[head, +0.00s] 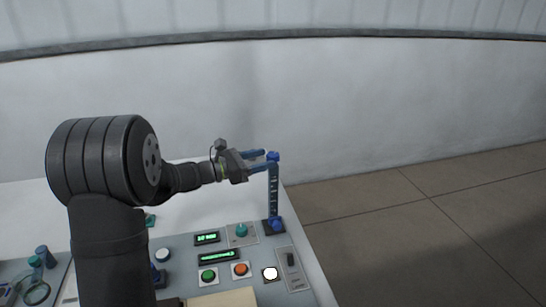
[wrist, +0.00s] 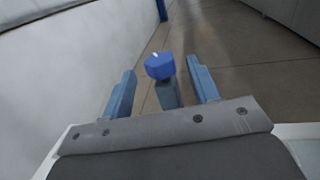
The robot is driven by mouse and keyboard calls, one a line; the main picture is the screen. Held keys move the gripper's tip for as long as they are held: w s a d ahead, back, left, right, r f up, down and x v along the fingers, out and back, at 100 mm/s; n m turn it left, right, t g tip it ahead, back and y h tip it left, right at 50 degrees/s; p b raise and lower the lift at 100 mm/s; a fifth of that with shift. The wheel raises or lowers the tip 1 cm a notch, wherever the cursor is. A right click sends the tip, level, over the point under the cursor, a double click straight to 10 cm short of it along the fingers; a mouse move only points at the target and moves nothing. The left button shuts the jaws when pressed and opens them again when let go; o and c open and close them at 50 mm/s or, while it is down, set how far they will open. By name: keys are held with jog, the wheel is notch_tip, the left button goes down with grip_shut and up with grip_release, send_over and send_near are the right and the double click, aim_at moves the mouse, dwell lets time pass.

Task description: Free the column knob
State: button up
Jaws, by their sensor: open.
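The column (head: 273,190) is a slim blue-grey upright post at the panel's right back corner. A blue knob (head: 273,156) sits on its top, and a second blue knob (head: 276,224) is at its foot. My gripper (head: 264,160) is open at the height of the top knob, pointing at it from the left. In the wrist view the blue knob (wrist: 159,66) with a small white mark lies between the lines of my two blue fingers (wrist: 160,80). I cannot tell whether the fingers touch it.
The grey panel (head: 221,267) below holds two green displays, a teal knob (head: 241,230), a green button (head: 208,276), an orange button (head: 240,269), a lit white button (head: 270,273) and a slider (head: 291,262). The wall is behind; open floor lies right.

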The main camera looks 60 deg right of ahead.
aim_at(273, 154)
jog(key=shift+x, duration=2)
jog(key=c, duration=0.9)
jog(key=shift+c, duration=0.2)
jog(key=shift+t, duration=0.3)
jog(key=n+t+h, duration=0.2)
jog(key=n+t, duration=0.1)
jog(key=t, duration=0.1)
jog(key=shift+s+n, duration=0.15)
jog(key=shift+n, duration=0.15)
jog(key=shift+n+t+h, duration=0.3)
jog(key=shift+n+t, duration=0.6)
jog(key=shift+t, duration=0.55)
jog(key=shift+n+t+h, duration=0.3)
jog(key=shift+n+t, duration=0.6)
jog(key=shift+t, duration=1.05)
